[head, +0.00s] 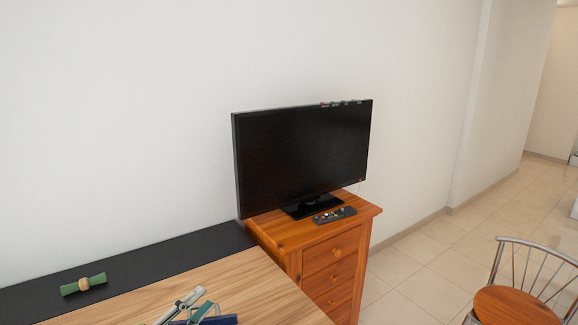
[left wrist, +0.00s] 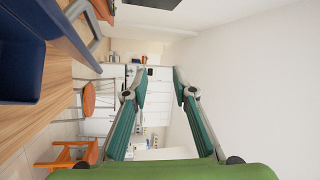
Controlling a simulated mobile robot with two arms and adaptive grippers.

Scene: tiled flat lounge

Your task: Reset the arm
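My left gripper (head: 195,303) shows at the bottom edge of the head view, above the wooden table top (head: 245,285). Its grey fingers with teal pads are partly cut off by the frame there. In the left wrist view the same gripper (left wrist: 161,75) has its two fingers spread apart. Nothing is held between them; only the distant room shows through the gap. My right gripper shows in neither view.
A black television (head: 305,150) and a remote (head: 334,215) stand on a wooden drawer cabinet (head: 330,262). A green roll with a wooden ring (head: 84,284) lies on the table's black strip (head: 130,265). A metal chair (head: 515,300) stands right. Dark blue containers (left wrist: 22,55) show in the wrist view.

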